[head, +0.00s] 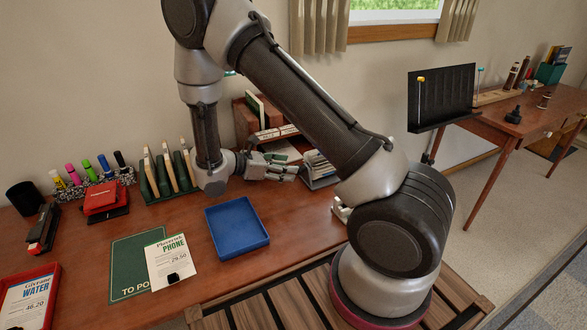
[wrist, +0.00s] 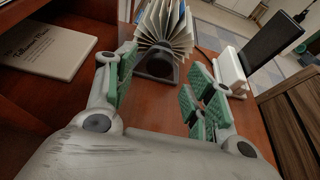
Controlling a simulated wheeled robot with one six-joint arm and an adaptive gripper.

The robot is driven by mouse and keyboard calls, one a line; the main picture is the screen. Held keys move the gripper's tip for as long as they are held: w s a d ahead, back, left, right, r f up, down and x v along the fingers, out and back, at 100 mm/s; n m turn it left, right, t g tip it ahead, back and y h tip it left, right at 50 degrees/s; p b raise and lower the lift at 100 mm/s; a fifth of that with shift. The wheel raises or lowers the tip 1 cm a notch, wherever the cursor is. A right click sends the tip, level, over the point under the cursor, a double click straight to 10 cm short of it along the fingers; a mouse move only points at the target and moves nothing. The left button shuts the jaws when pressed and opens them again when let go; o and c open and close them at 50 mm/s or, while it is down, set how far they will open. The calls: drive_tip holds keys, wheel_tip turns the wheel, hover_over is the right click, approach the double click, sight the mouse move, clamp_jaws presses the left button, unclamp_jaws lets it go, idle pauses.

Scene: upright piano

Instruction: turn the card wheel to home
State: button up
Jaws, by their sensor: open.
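The card wheel (head: 321,166) stands on the desk just beyond my fingertips in the head view, partly hidden by my arm. In the wrist view its fanned cream cards (wrist: 166,28) rise above a dark base, with a few blue edges among them. A dark round part (wrist: 158,64) faces me below the cards. My gripper (head: 293,170) is open, with green finger pads. In the wrist view the gripper (wrist: 163,72) has one finger on each side of the wheel's near end. Nothing is between the fingers, and they look apart from the wheel.
A wooden organiser (head: 246,122) stands behind my gripper; a pale book (wrist: 48,45) lies in a compartment at left. A white object (wrist: 230,70) is right of the wheel. A blue tray (head: 236,228) and green card holder (head: 166,176) are nearby on the desk.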

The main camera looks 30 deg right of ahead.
drive_tip(key=shift+x, duration=2.1)
drive_tip(key=c, duration=1)
drive_tip(key=shift+w+n+g, duration=0.2)
drive_tip(key=shift+n+g, duration=1.3)
drive_tip(key=shift+n, duration=0.5)
drive_tip(key=o, duration=1)
